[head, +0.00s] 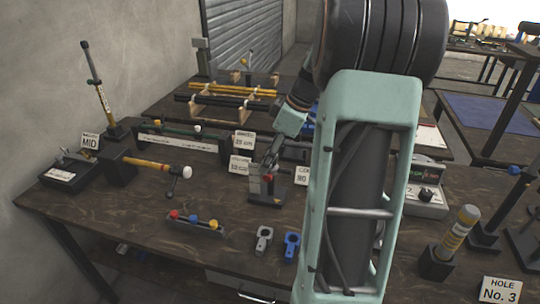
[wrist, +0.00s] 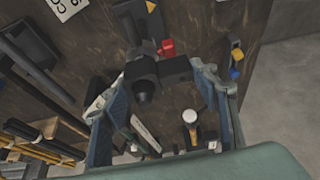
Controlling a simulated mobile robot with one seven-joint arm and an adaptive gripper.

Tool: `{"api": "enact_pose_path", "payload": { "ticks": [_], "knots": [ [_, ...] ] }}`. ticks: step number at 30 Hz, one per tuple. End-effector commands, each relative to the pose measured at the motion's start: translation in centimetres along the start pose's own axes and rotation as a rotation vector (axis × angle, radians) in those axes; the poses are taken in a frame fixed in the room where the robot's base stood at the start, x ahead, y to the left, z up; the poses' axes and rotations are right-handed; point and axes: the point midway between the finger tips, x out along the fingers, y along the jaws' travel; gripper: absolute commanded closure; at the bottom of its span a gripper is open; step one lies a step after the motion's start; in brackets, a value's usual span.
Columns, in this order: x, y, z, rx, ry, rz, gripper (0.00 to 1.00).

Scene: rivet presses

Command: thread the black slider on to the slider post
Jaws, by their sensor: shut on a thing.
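The black slider (wrist: 176,69) shows in the wrist view as a dark block with a round collar at its left side. My gripper (wrist: 160,72) is shut on it, one finger at each side. In the head view my gripper (head: 270,162) is low over the middle of the bench, by a small stand with a black base (head: 266,200) and a red knob (head: 281,168). In the wrist view a dark upright part (wrist: 131,28) rises close beyond the slider. I cannot tell whether this is the slider post, or whether the slider touches it. The slider is barely visible in the head view.
A tall post (head: 98,88) stands by the MID sign (head: 89,142). A tray with coloured knobs (head: 195,222), a grey clamp (head: 263,240) and a blue clamp (head: 291,246) lie in front. My arm hides the bench's right middle.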

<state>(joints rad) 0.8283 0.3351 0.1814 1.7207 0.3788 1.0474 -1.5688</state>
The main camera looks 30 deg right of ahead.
Motion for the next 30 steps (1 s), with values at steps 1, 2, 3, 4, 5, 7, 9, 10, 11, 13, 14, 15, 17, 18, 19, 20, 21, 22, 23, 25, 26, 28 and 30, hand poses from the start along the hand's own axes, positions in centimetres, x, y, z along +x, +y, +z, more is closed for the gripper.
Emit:
{"api": "enact_pose_path", "payload": {
  "ticks": [1, 2, 3, 4, 5, 7, 9, 10, 11, 13, 14, 15, 17, 18, 19, 20, 21, 22, 23, 25, 26, 28, 30],
  "knots": [
    [0.2, 0.0, 0.1, 0.0, 0.0, 0.0, 0.62],
    [0.3, 0.0, 0.1, 0.0, 0.0, 0.0, 0.62],
    [0.4, 0.0, 0.2, 0.0, 0.0, 0.0, 0.62],
    [0.5, 0.0, 0.2, 0.0, 0.0, 0.0, 0.62],
    [0.5, 0.0, 0.2, 0.0, 0.0, 0.0, 0.62],
    [0.7, 0.0, 0.3, 0.0, 0.0, 0.0, 0.62],
    [0.9, 0.0, 0.3, 0.0, 0.0, 0.0, 0.62],
    [0.9, 0.0, 0.4, 0.0, 0.0, 0.0, 0.62],
    [1.0, 0.0, 0.4, 0.0, 0.0, 0.0, 0.62],
    [1.2, 0.0, 0.5, 0.0, 0.0, 0.0, 0.62],
    [1.2, 0.0, 0.5, 0.0, 0.0, 0.0, 0.62],
    [1.3, 0.0, 0.5, 0.0, 0.0, 0.0, 0.62],
    [1.5, 0.0, 0.6, 0.0, 0.0, 0.0, 0.62],
    [1.6, 0.0, 0.6, 0.0, 0.0, 0.0, 0.62],
    [1.6, 0.0, 0.7, 0.0, 0.0, 0.0, 0.61],
    [1.5, 0.0, 0.6, 0.0, 0.0, 0.0, 0.43],
    [1.5, 0.0, 0.6, 0.0, 0.0, 0.0, 0.39],
    [1.5, 0.0, 0.6, 0.0, 0.0, 0.0, 0.35],
    [1.5, 0.0, 0.6, 0.0, 0.0, 0.0, 0.32],
    [1.5, 0.0, 0.6, 0.0, 0.0, 0.0, 0.25],
    [1.5, 0.0, 0.6, 0.0, 0.0, 0.0, 0.25],
    [1.5, 0.0, 0.6, 0.0, 0.0, 0.0, 0.25],
    [1.5, 0.0, 0.6, 0.0, 0.0, 0.0, 0.25]
  ]
}}
